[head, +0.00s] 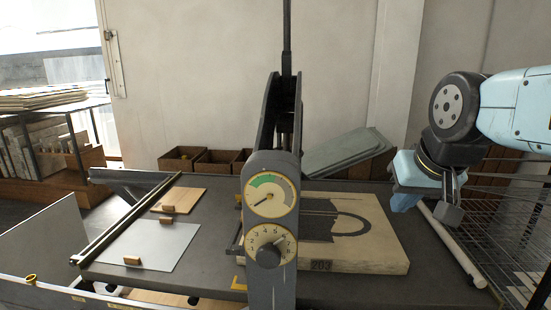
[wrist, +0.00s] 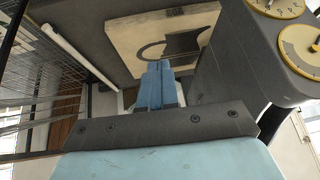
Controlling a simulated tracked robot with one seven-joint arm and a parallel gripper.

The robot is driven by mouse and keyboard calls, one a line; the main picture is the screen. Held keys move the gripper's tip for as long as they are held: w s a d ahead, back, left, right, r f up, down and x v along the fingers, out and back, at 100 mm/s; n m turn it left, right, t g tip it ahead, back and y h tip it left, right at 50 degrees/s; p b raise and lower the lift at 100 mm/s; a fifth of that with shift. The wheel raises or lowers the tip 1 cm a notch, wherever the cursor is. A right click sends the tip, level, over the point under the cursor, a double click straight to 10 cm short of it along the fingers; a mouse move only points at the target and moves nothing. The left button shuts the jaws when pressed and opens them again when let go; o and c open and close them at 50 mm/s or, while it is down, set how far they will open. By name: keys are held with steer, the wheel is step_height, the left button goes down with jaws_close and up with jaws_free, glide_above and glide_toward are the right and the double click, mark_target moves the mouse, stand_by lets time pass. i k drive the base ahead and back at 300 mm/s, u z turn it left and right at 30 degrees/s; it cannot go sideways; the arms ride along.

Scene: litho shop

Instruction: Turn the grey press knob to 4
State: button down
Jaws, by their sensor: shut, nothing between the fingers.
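The grey press knob (head: 269,256) sits on a round cream dial with numbers, low on the front of the grey press column (head: 284,288). A pale mark shows at the knob's upper right; I cannot read surely which number it points to. My gripper (head: 404,200) is to the right of the column, above the right part of the press bed, well apart from the knob. In the wrist view its blue fingers (wrist: 157,82) are together, with nothing between them.
A gauge (head: 268,196) with a green band sits above the knob. A pale litho stone (head: 385,248) with a dark bag drawing lies behind and right of the column. A grey sheet (head: 165,247) lies left. A wire rack (head: 510,225) stands right. Air between gripper and column looks clear.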

mark_target(267, 256)
steer(key=u, duration=1.05)
steer(key=k, duration=0.55)
steer(key=z, duration=0.6)
